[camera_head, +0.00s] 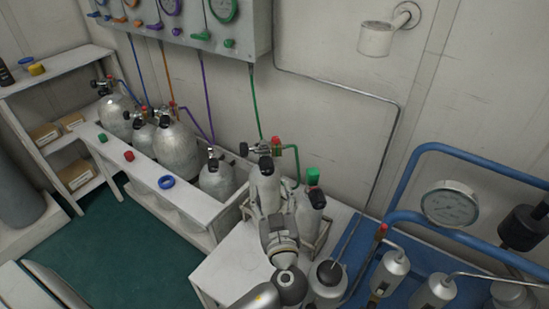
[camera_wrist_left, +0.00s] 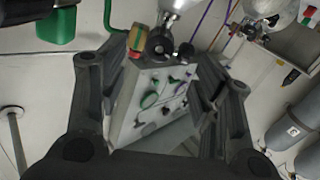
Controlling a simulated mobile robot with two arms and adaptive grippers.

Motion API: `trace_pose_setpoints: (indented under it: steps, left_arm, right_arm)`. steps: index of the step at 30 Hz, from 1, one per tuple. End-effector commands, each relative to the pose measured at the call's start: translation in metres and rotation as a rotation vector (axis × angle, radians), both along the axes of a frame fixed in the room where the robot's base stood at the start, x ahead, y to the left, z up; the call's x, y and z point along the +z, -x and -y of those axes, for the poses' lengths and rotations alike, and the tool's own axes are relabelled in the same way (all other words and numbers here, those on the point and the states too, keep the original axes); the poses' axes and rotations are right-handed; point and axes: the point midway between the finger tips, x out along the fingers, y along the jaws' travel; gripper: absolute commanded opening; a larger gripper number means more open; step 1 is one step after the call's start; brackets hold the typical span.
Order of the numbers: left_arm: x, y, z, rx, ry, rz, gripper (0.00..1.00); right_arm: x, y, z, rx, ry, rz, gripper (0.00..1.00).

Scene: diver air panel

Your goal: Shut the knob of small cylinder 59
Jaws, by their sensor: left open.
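Two small silver cylinders stand in a rack on the white bench: the left one (camera_head: 265,183) with a black valve and a red knob (camera_head: 276,143), the right one (camera_head: 309,218) with a green block (camera_head: 313,176) at its top. I cannot read 59 on either. My left gripper (camera_head: 274,213) is in front of the left cylinder, partly covering its lower body. In the left wrist view its dark fingers (camera_wrist_left: 160,65) are spread and empty. Beyond them are a black round knob (camera_wrist_left: 160,43), a red and yellow-green part (camera_wrist_left: 137,38) and a silver cylinder (camera_wrist_left: 175,4). My right gripper is out of view.
Larger cylinders (camera_head: 176,148) stand in a white trough at left. A gauge panel (camera_head: 180,25) hangs above, with coloured hoses to the valves. Blue pipes (camera_head: 450,150), a gauge (camera_head: 450,205) and more silver bottles crowd the right. Green floor (camera_head: 130,250) is open at lower left.

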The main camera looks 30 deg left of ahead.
Motion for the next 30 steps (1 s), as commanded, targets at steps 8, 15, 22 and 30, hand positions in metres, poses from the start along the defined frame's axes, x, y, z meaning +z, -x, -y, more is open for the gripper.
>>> trace_pose_setpoints:
  steps: [8,15,22,30]
  left_arm:
    - [0.006,-0.033,-0.022,-0.001,-0.005,0.013,0.58]
    - [0.004,-0.069,-0.047,0.001,-0.003,0.010,0.58]
    - [0.002,-0.086,-0.058,-0.002,-0.001,0.009,0.58]
    - [0.001,-0.088,-0.060,-0.001,0.000,0.007,0.58]
  right_arm:
    - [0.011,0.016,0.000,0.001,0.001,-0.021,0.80]
    - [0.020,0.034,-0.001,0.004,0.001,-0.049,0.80]
    - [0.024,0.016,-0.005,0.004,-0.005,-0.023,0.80]
    - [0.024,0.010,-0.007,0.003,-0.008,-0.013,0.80]
